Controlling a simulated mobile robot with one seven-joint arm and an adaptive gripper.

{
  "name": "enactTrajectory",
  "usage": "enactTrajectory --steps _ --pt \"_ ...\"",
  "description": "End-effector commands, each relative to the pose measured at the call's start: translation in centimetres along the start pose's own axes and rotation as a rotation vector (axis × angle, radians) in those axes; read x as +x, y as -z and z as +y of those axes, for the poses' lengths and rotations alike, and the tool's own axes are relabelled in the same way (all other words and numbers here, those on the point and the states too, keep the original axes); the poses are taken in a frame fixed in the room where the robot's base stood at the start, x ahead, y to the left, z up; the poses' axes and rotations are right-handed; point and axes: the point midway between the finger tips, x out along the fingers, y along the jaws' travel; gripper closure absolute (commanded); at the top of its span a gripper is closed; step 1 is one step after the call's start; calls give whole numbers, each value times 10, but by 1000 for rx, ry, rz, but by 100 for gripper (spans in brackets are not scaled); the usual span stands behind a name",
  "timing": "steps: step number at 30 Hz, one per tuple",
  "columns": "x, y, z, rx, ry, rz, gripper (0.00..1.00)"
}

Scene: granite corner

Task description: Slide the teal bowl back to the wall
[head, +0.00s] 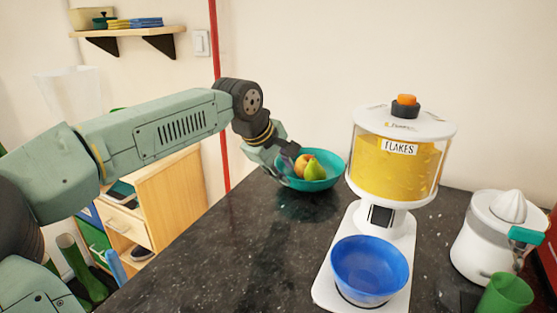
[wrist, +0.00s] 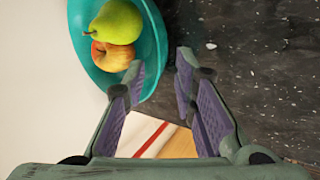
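The teal bowl (head: 322,184) sits on the dark speckled counter near the back wall, with a pear (head: 315,170) and an apple (head: 301,163) in it. I cannot tell whether its far rim touches the wall. My gripper (head: 285,167) is at the bowl's left side and hides part of its rim. In the wrist view the bowl (wrist: 154,45) is at the upper left, its near rim reaching between my spread fingers (wrist: 160,65). The left finger overlaps the bowl in the picture; contact is unclear. The fingers hold nothing.
A flakes dispenser (head: 395,155) with a blue bowl (head: 370,267) on its base stands right of the teal bowl. A juicer (head: 495,235) and a green cup (head: 505,295) are farther right. The counter (head: 235,245) in front of the teal bowl is clear.

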Motion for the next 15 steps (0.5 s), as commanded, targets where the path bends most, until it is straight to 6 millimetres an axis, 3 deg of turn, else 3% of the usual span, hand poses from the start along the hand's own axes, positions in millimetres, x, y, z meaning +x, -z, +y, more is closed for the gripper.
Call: enactTrajectory --steps 9,15 --pt "54 -1 1 0 1 -2 75" --pt "72 0 1 1 0 0 75"
